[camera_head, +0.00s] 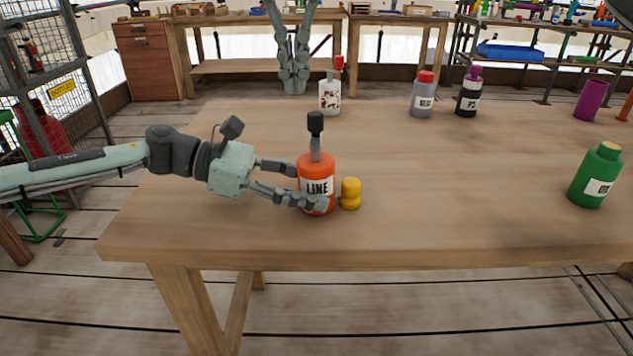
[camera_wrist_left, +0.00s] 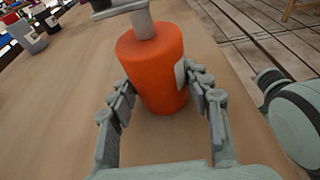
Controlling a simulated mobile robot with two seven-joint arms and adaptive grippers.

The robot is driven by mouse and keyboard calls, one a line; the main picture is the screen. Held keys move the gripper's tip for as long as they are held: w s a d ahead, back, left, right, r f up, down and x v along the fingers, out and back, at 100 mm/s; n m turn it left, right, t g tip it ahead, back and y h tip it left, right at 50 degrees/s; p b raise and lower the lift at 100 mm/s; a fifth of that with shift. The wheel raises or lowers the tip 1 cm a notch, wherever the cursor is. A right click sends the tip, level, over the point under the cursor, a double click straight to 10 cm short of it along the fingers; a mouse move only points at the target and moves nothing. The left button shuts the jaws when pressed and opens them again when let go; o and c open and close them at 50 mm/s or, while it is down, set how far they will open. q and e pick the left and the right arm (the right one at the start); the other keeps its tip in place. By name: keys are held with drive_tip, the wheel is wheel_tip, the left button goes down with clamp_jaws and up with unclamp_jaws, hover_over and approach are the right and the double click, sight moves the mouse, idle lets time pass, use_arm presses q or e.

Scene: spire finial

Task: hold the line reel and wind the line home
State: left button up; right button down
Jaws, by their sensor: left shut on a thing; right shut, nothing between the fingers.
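The line reel (camera_head: 316,172) is an orange cylinder with a white label reading "LINE". It stands upright on the wooden table, with a grey stem and a black knob (camera_head: 315,122) on top. My left gripper (camera_head: 308,187) is shut around its sides from the left. In the left wrist view the orange reel (camera_wrist_left: 155,75) sits between the fingers of my left gripper (camera_wrist_left: 158,98). A small yellow piece (camera_head: 350,194) stands just right of the reel. My right gripper (camera_head: 294,85) is shut and empty above the table's far edge. No line is visible.
A white bottle with a red top (camera_head: 330,95) stands near my right gripper. A grey bottle (camera_head: 422,98) and a dark bottle (camera_head: 467,97) stand at the back, a green bottle (camera_head: 597,176) at right and a purple cup (camera_head: 590,101) behind it. The table's middle is clear.

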use_arm(q)
drive_tip(key=o, duration=1)
drive_tip(key=shift+c, duration=0.2)
